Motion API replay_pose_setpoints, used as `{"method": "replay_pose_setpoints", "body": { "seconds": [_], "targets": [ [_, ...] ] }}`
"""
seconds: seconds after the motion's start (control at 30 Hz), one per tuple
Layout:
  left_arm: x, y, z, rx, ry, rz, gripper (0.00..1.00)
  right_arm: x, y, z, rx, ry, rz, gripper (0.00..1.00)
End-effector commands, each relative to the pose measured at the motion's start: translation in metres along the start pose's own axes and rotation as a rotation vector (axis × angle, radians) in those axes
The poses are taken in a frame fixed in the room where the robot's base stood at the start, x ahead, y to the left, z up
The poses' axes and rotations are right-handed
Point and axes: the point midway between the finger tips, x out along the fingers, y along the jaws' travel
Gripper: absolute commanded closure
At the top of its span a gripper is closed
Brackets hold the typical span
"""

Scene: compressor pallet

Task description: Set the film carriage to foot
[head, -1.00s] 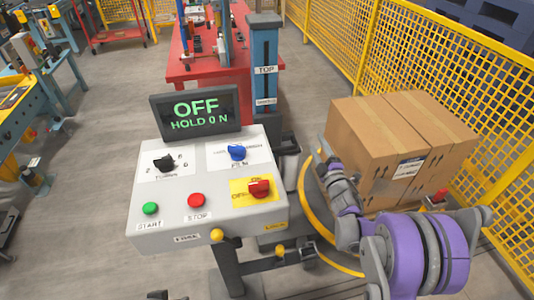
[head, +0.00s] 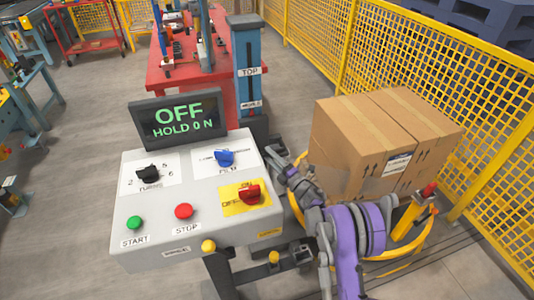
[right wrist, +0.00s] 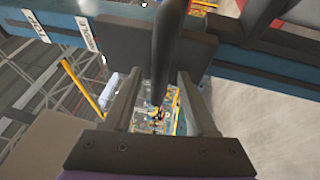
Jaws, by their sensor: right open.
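The blue film mast (head: 248,58) stands behind the console, with a TOP label and a lower label that reads like MIDDLE. A dark block (head: 256,126), seemingly the film carriage, sits below these labels, partly hidden by the console. In the right wrist view the mast (right wrist: 262,64) runs across the picture, with a dark grey block (right wrist: 128,40) on it and a dark rod (right wrist: 168,40) sticking out towards me. My right gripper (head: 278,170) is beside the console's right edge. In the wrist view its open fingers (right wrist: 159,80) stand either side of the rod. My left gripper is out of view.
The grey console (head: 195,205) has knobs, START and STOP buttons, and a display (head: 178,118) reading OFF, HOLD 0 N. Cardboard boxes (head: 350,140) stand on the yellow-rimmed turntable (head: 415,240) at right. A yellow mesh fence (head: 430,70) closes the right side. A red table (head: 170,75) stands behind.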

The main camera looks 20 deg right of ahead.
Motion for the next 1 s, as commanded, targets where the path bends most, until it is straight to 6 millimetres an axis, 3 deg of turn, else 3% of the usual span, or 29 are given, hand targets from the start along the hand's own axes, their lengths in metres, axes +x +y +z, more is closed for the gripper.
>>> {"method": "replay_pose_setpoints", "body": {
  "seconds": [0.2, 0.5, 0.8, 1.0],
  "targets": [
    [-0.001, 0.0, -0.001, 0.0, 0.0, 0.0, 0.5, 0.019, 0.0, 0.0, 0.0, 0.0, 0.0, 0.43],
    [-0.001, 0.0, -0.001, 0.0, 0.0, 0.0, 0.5, 0.021, 0.0, 0.0, 0.0, -0.001, 0.0, 0.43],
    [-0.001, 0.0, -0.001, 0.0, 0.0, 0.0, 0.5, 0.021, 0.0, 0.0, 0.0, -0.001, 0.0, 0.97],
    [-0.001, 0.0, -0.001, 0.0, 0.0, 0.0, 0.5, 0.021, 0.0, 0.0, 0.0, -0.001, 0.0, 1.0]
  ]
}}
